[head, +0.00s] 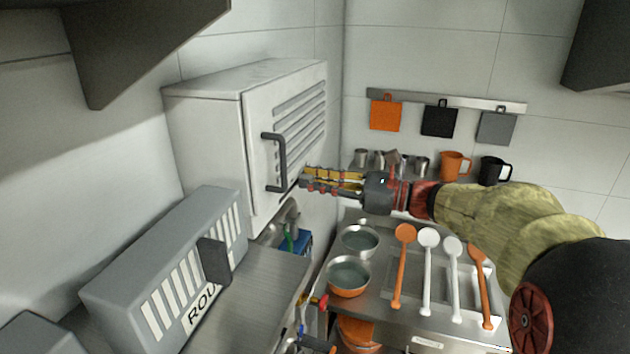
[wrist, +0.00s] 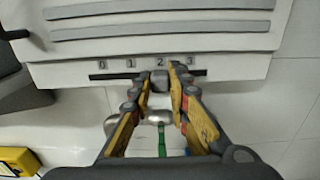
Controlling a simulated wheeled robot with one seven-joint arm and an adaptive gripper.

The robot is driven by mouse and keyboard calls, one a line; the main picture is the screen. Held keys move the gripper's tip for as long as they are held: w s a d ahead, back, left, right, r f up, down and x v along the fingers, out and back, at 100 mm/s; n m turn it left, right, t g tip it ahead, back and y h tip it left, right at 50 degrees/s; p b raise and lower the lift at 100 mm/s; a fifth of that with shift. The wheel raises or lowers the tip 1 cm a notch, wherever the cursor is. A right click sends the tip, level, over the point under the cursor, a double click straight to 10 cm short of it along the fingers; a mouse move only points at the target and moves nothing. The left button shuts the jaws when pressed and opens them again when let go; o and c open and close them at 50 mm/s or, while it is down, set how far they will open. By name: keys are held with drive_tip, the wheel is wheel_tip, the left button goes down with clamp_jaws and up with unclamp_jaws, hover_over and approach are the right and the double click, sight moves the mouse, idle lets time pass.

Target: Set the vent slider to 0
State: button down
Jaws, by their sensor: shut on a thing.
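The vent slider's grey knob (wrist: 159,81) sits in a dark horizontal slot (wrist: 108,77) on the lower part of the white cabinet (wrist: 60,72). Labels 0, 1, 2 and 3 run left to right above the slot, and the knob stands under the 2. The 0 label (wrist: 102,67) is at the left end. My gripper (wrist: 157,78) has its yellow and grey fingers shut on the knob, one on each side. In the head view my gripper (head: 303,180) reaches the cabinet door's lower right, hiding the knob there.
A dark door handle (head: 282,163) juts out left of my gripper; it also shows at left in the wrist view (wrist: 25,65). Below are a steel counter with bowls (head: 348,277) and several spoons. A grey box (head: 165,275) stands at left. Mugs (head: 455,165) sit behind my arm.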

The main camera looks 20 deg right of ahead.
sight(283, 198)
drive_tip(key=s+a, duration=0.1)
drive_tip(key=s, duration=0.1)
drive_tip(key=s+a, duration=0.3)
drive_tip(key=s, duration=0.1)
drive_tip(key=shift+a+r, duration=0.1)
drive_tip(key=shift+a, duration=0.1)
drive_tip(key=shift+s+a, duration=0.15)
drive_tip(key=shift+s, duration=0.05)
drive_tip(key=c, duration=1.7)
unclamp_jaws()
drive_tip(key=shift+s+a, duration=0.15)
drive_tip(key=shift+s, duration=0.05)
drive_tip(key=shift+c, duration=0.2)
drive_tip(key=shift+o, duration=0.3)
drive_tip(key=shift+w, duration=0.1)
drive_tip(key=shift+s+d, duration=0.25)
drive_tip(key=shift+d, duration=0.25)
drive_tip(key=v, duration=1.1)
